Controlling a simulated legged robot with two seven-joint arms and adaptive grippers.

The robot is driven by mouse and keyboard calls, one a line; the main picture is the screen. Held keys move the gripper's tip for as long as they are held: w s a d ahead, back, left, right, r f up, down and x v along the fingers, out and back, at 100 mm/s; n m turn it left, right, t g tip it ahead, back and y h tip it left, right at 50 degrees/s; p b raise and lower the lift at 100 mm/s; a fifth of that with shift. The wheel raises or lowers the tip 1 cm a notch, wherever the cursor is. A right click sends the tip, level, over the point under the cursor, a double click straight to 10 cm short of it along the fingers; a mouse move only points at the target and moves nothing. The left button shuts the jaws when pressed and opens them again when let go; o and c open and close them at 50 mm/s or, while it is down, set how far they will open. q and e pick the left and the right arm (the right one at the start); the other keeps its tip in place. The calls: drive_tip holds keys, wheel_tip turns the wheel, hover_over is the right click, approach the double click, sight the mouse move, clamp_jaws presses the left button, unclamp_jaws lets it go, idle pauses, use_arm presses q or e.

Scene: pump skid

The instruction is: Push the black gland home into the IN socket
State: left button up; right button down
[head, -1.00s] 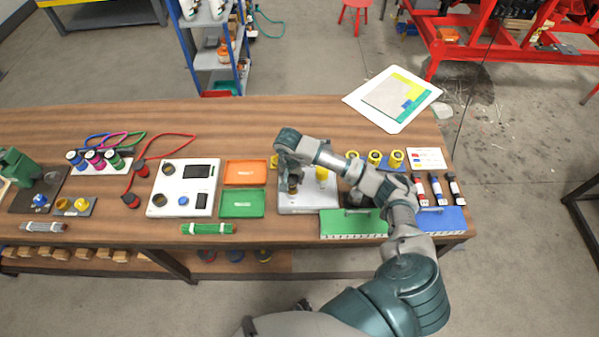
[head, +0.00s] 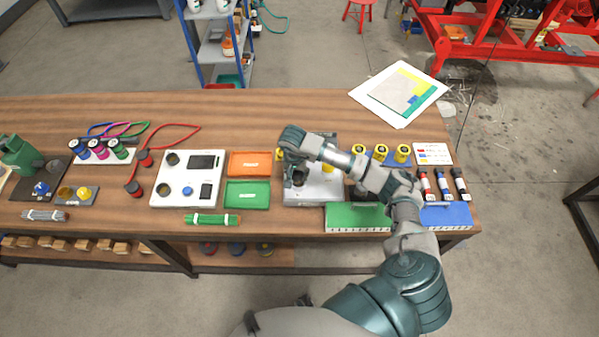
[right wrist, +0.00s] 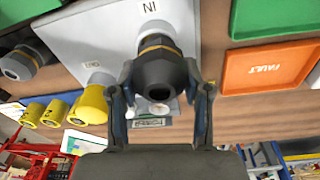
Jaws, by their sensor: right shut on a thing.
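In the right wrist view the black gland (right wrist: 160,76) is between the fingers of my right gripper (right wrist: 160,98), which is shut on it. A brass-coloured ring shows around the gland's far end. The gland is lined up with the grey socket (right wrist: 156,29) beside the IN label (right wrist: 149,7); I cannot tell how deep it sits. The socket is on the light grey box (right wrist: 90,35), also in the head view (head: 297,198), where my right gripper (head: 298,180) is over the box's left part and largely hides the gland. My left gripper is not in view.
A yellow gland (right wrist: 91,105) stands on the same box close beside my fingers. Another black gland (right wrist: 20,63) lies beyond it. An orange FAULT tray (right wrist: 268,80) and a green tray (head: 247,196) lie beside the box. Free wooden tabletop (head: 270,112) is behind.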

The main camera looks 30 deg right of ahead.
drive_tip(key=shift+s+a, duration=0.1)
drive_tip(key=shift+a, duration=0.2)
drive_tip(key=shift+d+f, duration=0.1)
drive_tip(key=shift+d, duration=0.4)
drive_tip(key=shift+d+b, duration=0.3)
drive_tip(key=shift+d, duration=0.25)
drive_tip(key=shift+a, duration=0.1)
drive_tip(key=shift+w+a, duration=0.1)
drive_tip(key=shift+w, duration=0.1)
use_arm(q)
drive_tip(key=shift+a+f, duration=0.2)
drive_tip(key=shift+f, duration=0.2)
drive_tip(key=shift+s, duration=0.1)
use_arm(e)
drive_tip(key=shift+s+d, duration=0.1)
drive_tip(key=shift+d, duration=0.1)
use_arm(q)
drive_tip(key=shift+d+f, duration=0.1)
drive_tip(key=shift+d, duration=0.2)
use_arm(e)
drive_tip(key=shift+a, duration=0.1)
